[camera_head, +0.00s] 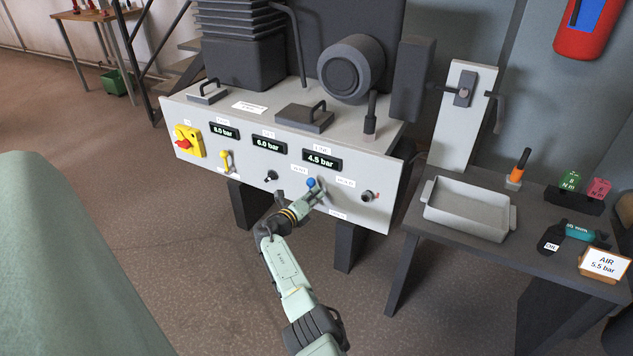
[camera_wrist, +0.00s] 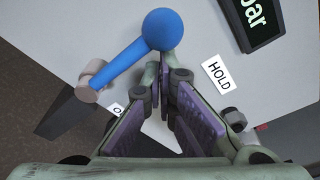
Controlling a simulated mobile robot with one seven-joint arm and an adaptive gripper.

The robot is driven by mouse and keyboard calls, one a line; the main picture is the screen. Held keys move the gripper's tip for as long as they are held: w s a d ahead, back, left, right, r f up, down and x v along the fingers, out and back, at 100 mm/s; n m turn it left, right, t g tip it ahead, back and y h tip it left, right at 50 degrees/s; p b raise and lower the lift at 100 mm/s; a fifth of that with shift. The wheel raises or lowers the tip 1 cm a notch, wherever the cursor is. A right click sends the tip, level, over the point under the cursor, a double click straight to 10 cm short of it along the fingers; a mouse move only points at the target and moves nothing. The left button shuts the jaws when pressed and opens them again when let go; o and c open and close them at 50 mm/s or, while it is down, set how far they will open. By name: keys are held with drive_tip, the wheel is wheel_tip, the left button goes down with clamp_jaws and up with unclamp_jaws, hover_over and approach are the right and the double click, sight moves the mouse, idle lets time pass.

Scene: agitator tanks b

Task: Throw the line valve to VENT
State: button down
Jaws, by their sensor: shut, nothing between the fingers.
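The line valve is a blue ball-ended lever on the front of the grey panel, below the 4.5 bar display (camera_head: 322,160). Its blue ball (camera_head: 310,182) shows just above my gripper (camera_head: 317,193). In the wrist view the blue lever (camera_wrist: 126,61) runs from a grey pivot (camera_wrist: 88,88) up and right to its ball. My gripper (camera_wrist: 168,68) is shut and empty, its fingertips close below the ball; I cannot tell whether they touch. A HOLD label (camera_wrist: 218,76) lies right of the ball. Small labels surround the valve in the head view; the VENT lettering is hard to read.
The panel also carries a yellow and red switch (camera_head: 188,141), a yellow lever (camera_head: 225,161) and a black knob (camera_head: 368,196). A side table with an empty grey tray (camera_head: 468,209) stands to the right. Open floor lies left of my arm.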

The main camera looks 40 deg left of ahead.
idle(0.3)
drive_tip(key=d, duration=0.1)
drive_tip(key=w+d+f, duration=0.1)
drive_tip(key=d+f, duration=0.1)
drive_tip(key=shift+w+d+f, duration=0.15)
drive_tip(key=shift+w+f, duration=0.05)
drive_tip(key=shift+w, duration=0.15)
drive_tip(key=s+d+r+p, duration=0.1)
drive_tip(key=s, duration=0.9)
drive_tip(key=shift+d+p, duration=0.15)
drive_tip(key=shift+p, duration=0.2)
